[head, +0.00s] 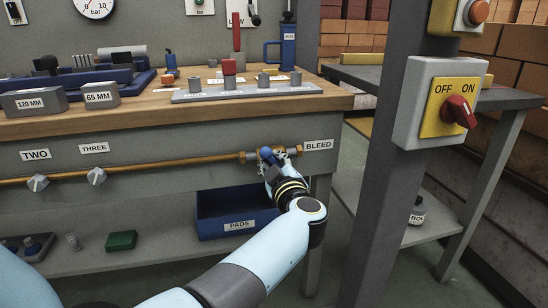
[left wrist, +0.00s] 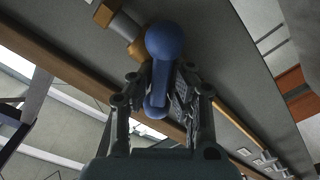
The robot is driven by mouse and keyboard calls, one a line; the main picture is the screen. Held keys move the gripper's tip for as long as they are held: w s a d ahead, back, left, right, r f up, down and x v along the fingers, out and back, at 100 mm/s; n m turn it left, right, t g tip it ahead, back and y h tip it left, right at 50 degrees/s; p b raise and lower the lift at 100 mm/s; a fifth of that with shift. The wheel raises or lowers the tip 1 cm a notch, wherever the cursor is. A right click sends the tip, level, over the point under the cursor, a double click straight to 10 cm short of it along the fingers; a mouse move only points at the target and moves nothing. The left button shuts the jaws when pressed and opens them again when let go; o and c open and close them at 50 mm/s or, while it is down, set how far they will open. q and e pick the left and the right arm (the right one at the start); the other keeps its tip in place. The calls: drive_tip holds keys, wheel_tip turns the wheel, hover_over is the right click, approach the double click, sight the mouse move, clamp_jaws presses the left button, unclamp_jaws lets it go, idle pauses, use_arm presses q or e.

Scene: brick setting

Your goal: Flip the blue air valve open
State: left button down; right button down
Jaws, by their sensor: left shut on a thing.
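The blue air valve handle (head: 266,153) sits near the right end of the brass pipe (head: 160,166) on the bench front, beside the BLEED label (head: 319,145). In the left wrist view, the blue handle (left wrist: 163,42) has a round knob at its top end and another rounded end lower down. My left gripper (head: 273,163) is at the valve. Its fingers (left wrist: 160,85) are shut on the handle's shaft from both sides. In the head view the gripper hides part of the valve body. My right gripper is not in view.
The grey bench front runs behind the pipe, with labels TWO (head: 36,155) and THREE (head: 94,148). A grey post with a red OFF/ON switch (head: 459,111) stands right of my left arm.

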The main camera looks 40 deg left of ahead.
use_arm(q)
drive_tip(key=n, duration=0.4)
drive_tip(key=shift+s+f+n, duration=0.1)
drive_tip(key=shift+f+n, duration=0.1)
drive_tip(key=shift+n, duration=0.1)
drive_tip(key=shift+f+n, duration=0.15)
drive_tip(key=shift+n, duration=1.05)
drive_tip(key=shift+n+b, duration=0.3)
drive_tip(key=shift+n, duration=0.9)
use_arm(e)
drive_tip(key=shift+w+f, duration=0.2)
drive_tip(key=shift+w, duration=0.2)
